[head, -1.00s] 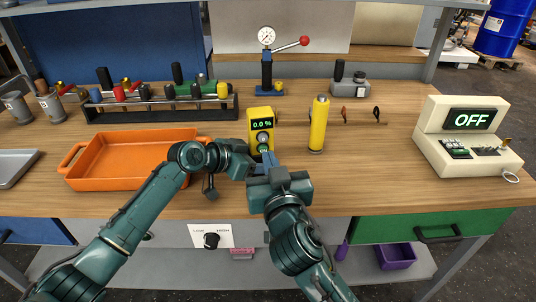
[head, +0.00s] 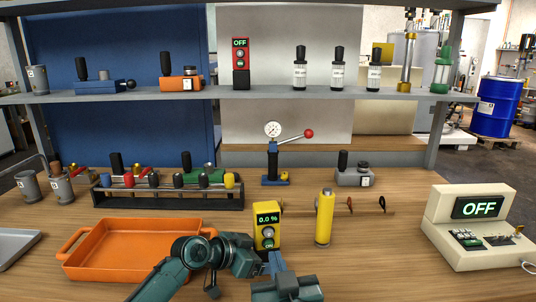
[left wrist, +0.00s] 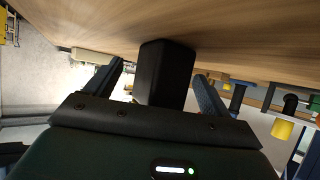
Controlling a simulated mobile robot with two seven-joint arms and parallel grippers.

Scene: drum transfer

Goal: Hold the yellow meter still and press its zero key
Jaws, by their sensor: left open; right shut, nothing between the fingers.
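The yellow meter (head: 266,219) stands upright on the wooden bench in the head view. Its display reads 0.0 %, with a round grey knob or key and a green ON mark below. My left gripper (head: 249,256) is at the meter's lower left; its fingertips are hard to see there. In the left wrist view its two fingers are apart, with a dark block (left wrist: 166,65) between them, perhaps the meter's dark side; contact cannot be told. My right gripper (head: 277,262) is shut and empty, its fingertips just in front of and below the meter's face.
A yellow cylinder (head: 324,218) stands right of the meter. An orange tray (head: 85,262) lies to the left. A rack (head: 170,199) of coloured handles and a gauge press (head: 272,165) stand behind. A beige console (head: 470,228) reading OFF is at the right.

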